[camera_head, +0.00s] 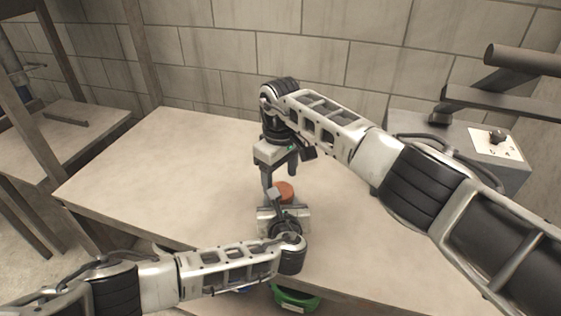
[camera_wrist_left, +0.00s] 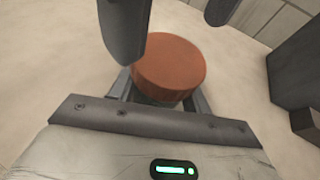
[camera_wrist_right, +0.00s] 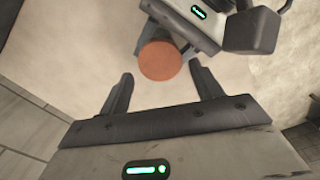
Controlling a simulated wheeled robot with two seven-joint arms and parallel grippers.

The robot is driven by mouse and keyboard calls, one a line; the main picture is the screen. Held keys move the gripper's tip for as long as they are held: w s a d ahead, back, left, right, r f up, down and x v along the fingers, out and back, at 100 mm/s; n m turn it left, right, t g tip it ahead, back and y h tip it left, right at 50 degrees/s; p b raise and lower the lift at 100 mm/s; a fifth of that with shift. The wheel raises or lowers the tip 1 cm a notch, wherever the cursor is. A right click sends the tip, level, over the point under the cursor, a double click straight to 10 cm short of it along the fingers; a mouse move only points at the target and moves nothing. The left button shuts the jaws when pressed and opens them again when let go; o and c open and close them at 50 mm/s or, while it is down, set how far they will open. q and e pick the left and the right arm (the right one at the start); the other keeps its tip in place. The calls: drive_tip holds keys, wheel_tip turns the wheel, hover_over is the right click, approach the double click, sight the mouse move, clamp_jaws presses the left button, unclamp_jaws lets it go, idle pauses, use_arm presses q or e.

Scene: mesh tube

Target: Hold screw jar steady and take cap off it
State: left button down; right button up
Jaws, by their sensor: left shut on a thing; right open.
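The screw jar shows mainly as its round orange-brown cap (camera_head: 284,190), near the middle of the table. The cap also shows in the left wrist view (camera_wrist_left: 170,68) and the right wrist view (camera_wrist_right: 159,60). The jar's body is mostly hidden under the cap and behind my left gripper. My left gripper (camera_wrist_left: 160,98) is shut on the jar from the near side, below the cap. My right gripper (camera_head: 280,178) points down just above the cap. It is open and empty, and its two fingers (camera_wrist_right: 162,84) stand apart, with the cap beyond their tips.
The pale table (camera_head: 150,170) is bare to the left. A grey box with a control panel (camera_head: 495,142) stands at the right. A block wall (camera_head: 310,40) runs behind. A green bin (camera_head: 296,297) sits below the table's near edge.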

sight(280, 190)
drive_tip(key=shift+f, duration=1.65)
